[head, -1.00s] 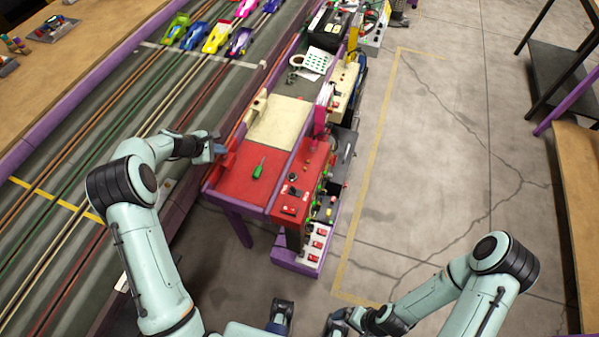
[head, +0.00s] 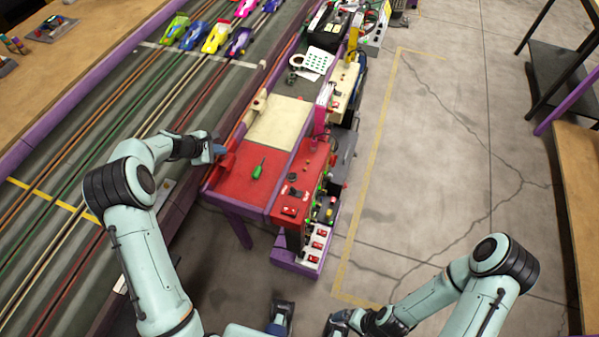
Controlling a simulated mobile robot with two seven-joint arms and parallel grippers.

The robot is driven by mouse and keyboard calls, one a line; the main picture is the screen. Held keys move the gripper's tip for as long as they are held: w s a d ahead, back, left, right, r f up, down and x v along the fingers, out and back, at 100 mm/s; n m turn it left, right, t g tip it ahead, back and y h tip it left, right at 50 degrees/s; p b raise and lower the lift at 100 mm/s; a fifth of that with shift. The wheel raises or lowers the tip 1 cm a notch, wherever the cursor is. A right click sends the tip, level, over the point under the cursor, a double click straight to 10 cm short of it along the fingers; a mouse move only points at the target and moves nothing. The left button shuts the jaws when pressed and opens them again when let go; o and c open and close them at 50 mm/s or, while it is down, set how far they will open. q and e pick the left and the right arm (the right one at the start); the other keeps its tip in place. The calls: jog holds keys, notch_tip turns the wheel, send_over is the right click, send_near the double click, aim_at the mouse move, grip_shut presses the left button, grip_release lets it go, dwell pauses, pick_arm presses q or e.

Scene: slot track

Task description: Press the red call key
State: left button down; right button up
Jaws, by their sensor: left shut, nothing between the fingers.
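Several red keys show on the control boxes at the bench's right edge. Some are on the white panel (head: 318,245) at the near end, and one red key (head: 289,211) is on the red box (head: 313,165). I cannot tell which is the call key; no label is readable. My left gripper (head: 219,150) is shut and empty at the bench's left edge, by a small red block (head: 226,161), left of the boxes. I cannot tell if it touches the block. My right gripper (head: 338,324) is low at the bottom of the picture, apart from the boxes; its fingers are unclear.
A green screwdriver (head: 259,168) lies on the red bench top (head: 235,187). A cream board (head: 284,123) lies beyond it. The slot track (head: 150,105) with several toy cars runs along the left. The concrete floor (head: 430,170) to the right is clear.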

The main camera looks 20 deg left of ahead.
pick_arm(q)
jog(key=shift+s+d+f, duration=0.15)
jog(key=shift+s+f, duration=0.2)
jog(key=shift+f, duration=0.2)
jog(key=shift+s+d+f, duration=0.1)
jog(key=shift+s+f, duration=0.2)
jog(key=shift+f, duration=0.25)
jog(key=shift+w+a+r+g+p, duration=0.15)
jog(key=shift+r+g+p, duration=0.15)
jog(key=shift+r+p, duration=0.55)
jog(key=shift+w+r+p, duration=0.2)
jog(key=shift+r+p, duration=0.9)
jog(key=shift+r, duration=1.2)
pick_arm(e)
jog(key=shift+w+a+r, duration=0.1)
jog(key=shift+w+r, duration=0.25)
jog(key=shift+r, duration=0.35)
jog(key=shift+w+d+r, duration=0.1)
jog(key=shift+w+r, duration=0.2)
jog(key=shift+r, duration=0.4)
jog(key=shift+w+a+r, duration=0.1)
jog(key=shift+w+r, duration=0.25)
jog(key=shift+r, duration=0.35)
pick_arm(q)
jog(key=shift+d, duration=0.2)
pick_arm(e)
grip_shut()
